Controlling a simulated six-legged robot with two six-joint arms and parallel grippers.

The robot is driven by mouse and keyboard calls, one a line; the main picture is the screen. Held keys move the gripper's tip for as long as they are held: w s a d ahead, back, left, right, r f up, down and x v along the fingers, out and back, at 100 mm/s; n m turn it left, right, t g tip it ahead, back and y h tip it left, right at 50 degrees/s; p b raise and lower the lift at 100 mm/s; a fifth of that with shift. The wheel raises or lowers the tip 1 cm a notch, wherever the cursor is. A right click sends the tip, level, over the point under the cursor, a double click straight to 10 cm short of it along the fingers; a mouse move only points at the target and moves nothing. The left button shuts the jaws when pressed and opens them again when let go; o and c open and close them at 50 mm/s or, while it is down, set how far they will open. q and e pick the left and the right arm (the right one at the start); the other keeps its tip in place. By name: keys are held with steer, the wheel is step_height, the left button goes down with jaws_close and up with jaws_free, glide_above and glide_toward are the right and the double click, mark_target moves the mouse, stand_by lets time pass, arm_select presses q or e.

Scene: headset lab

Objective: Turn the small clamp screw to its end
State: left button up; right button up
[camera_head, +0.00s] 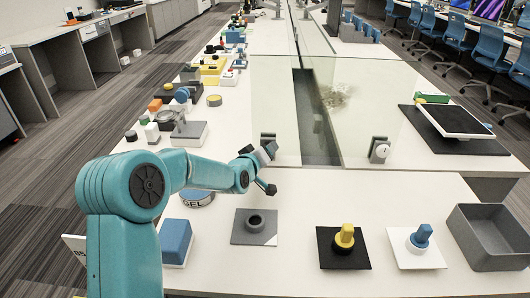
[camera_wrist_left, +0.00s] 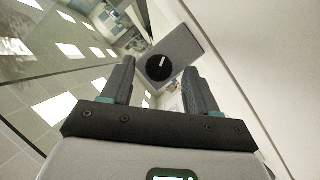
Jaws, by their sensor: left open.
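A grey clamp block (camera_wrist_left: 182,48) with a round black screw knob (camera_wrist_left: 159,68) shows in the left wrist view. The knob has a white line on its face. My left gripper (camera_wrist_left: 160,70) is open, and the knob appears between its fingertips, a little beyond them, with no contact visible. In the head view my left gripper (camera_head: 271,168) is in front of the grey clamp (camera_head: 268,138) at the lower edge of the glass; the gripper partly hides it. A second clamp (camera_head: 379,150) with a pale round face stands to the right. My right gripper is out of view.
Glass panels (camera_head: 375,105) stand behind the clamps. Bare table lies between the gripper and the knobs.

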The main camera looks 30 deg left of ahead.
arm_select(q)
steer(key=shift+w+f, duration=0.1)
steer(key=shift+w, duration=0.3)
